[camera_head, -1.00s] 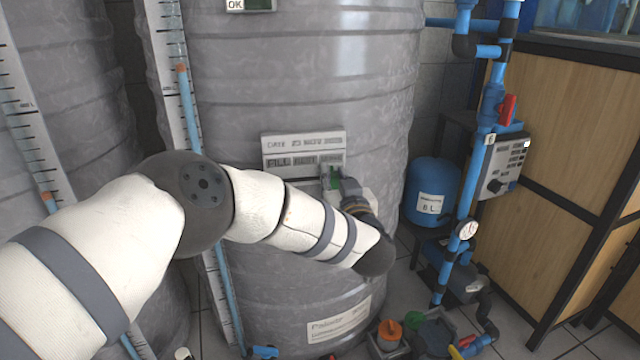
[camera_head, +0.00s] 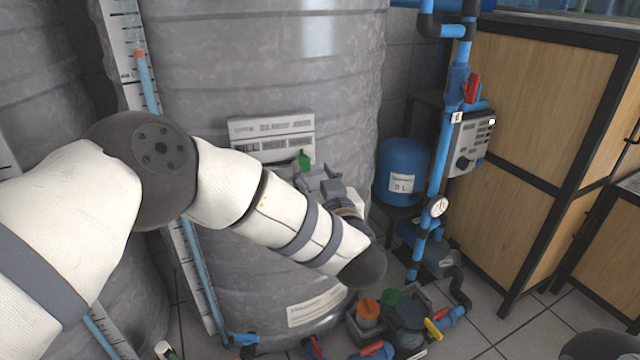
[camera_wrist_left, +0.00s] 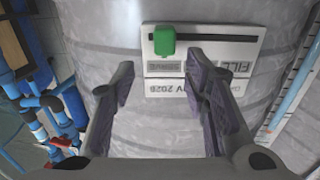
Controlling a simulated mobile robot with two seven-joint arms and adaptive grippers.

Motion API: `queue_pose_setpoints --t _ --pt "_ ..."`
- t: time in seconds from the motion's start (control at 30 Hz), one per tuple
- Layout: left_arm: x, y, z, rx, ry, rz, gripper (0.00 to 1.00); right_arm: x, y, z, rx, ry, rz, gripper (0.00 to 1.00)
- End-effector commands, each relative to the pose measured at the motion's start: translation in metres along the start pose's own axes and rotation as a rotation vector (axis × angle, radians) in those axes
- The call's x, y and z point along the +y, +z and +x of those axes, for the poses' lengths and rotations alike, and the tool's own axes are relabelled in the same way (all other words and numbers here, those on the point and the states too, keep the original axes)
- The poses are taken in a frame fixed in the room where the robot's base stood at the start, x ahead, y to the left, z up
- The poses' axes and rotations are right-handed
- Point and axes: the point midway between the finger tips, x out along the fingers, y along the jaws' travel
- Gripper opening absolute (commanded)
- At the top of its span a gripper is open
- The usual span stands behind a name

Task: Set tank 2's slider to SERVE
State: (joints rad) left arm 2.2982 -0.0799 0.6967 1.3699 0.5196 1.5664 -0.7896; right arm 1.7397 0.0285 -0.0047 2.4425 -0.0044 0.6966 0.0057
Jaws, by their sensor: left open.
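The grey tank (camera_head: 330,110) carries a white label plate (camera_head: 245,128). Its green slider knob (camera_head: 304,161) sits near the plate's right end in the head view. In the left wrist view, which shows the plate upside down, the knob (camera_wrist_left: 165,42) is near the left end of the dark slot, away from the word FILL. The other slot words are too small or hidden to read. My left gripper (camera_head: 318,177) is open and empty, just below and right of the knob, apart from it. Its spread fingers (camera_wrist_left: 158,75) frame the plate in the left wrist view. My right gripper is not in view.
A blue pressure tank (camera_head: 405,165), blue pipes (camera_head: 440,150) with a red valve handle, and a control box (camera_head: 470,145) stand to the right. A wooden cabinet (camera_head: 540,100) is further right. Valves and fittings (camera_head: 400,320) lie low in front. Another grey tank (camera_head: 35,60) is at left.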

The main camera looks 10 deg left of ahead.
Motion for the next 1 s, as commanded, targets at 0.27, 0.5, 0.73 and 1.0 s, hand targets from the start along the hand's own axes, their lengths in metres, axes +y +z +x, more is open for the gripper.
queue_pose_setpoints --t 0.27,0.5,0.73,1.0 --pt "0.001 0.0 -0.056 -0.001 0.002 -0.001 0.42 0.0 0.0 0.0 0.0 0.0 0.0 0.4" --pt "0.0 0.0 -0.062 0.0 0.001 -0.002 0.42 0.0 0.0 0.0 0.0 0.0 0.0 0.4" --pt "-0.004 0.032 -0.072 -0.082 0.099 0.037 0.42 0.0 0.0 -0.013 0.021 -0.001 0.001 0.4" --pt "-0.11 0.194 -0.212 -0.759 0.444 0.201 0.42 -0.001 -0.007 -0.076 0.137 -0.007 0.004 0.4"
